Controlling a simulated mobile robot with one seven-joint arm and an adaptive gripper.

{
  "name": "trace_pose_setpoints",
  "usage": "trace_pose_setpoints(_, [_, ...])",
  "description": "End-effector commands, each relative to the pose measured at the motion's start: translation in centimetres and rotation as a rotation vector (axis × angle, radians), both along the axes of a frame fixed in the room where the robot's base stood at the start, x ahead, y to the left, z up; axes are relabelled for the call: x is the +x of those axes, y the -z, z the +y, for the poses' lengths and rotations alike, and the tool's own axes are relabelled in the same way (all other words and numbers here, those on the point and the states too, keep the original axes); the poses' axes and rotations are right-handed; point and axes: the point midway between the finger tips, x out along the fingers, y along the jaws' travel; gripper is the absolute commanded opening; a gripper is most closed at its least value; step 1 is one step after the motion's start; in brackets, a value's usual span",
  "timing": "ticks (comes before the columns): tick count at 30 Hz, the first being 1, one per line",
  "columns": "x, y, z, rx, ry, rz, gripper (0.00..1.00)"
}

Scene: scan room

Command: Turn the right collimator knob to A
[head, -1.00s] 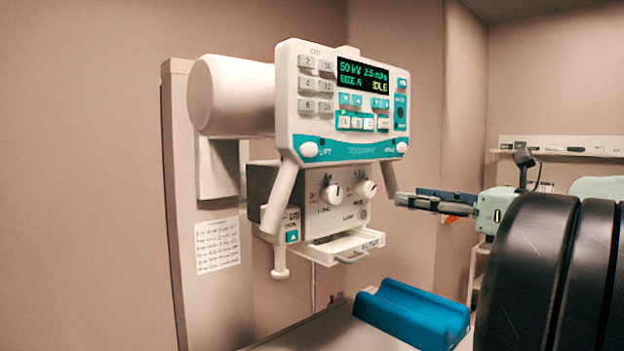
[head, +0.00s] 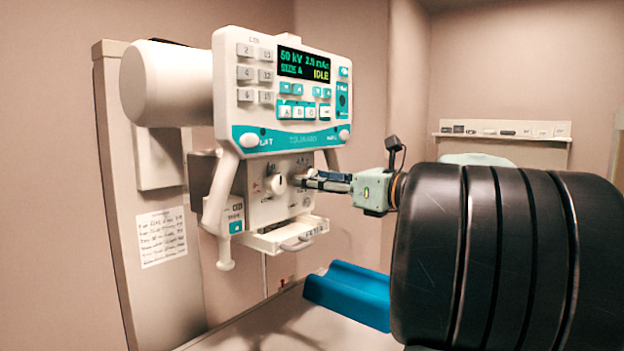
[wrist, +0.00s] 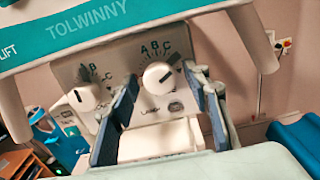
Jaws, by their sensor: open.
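The right collimator knob (wrist: 158,79) is a round white knob with a dark mark slanting to the upper right, on the C side of the letters A, B, C printed above it. The left knob (head: 275,184) stands beside it on the collimator panel and also shows in the wrist view (wrist: 83,97). My gripper (head: 306,180) is open at the panel's right side and covers most of the right knob in the head view. In the wrist view its blue-padded fingers (wrist: 161,78) lie left and right of the right knob. I cannot tell whether they touch it.
The control console (head: 285,95) with its lit display hangs above the collimator, its angled handles (head: 221,190) on both sides. A pull-out tray (head: 275,241) sits below the knobs. A blue cradle (head: 348,292) lies on the table below my arm.

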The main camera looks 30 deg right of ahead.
Motion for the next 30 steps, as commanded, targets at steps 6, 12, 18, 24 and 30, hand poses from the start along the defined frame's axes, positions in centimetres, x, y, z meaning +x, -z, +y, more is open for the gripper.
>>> trace_pose_setpoints(6, [-0.03,-0.02,-0.01,-0.001,0.0,0.0,0.25])
trace_pose_setpoints(12, [-0.04,-0.02,-0.03,-0.001,0.0,0.0,0.03])
trace_pose_setpoints(18, [-0.05,0.03,-0.02,-0.012,0.0,-0.004,0.02])
trace_pose_setpoints(24, [-0.03,0.16,0.0,-0.076,0.0,-0.028,0.02])
trace_pose_setpoints(30, [-0.01,0.31,0.02,-0.209,-0.001,-0.074,0.02])
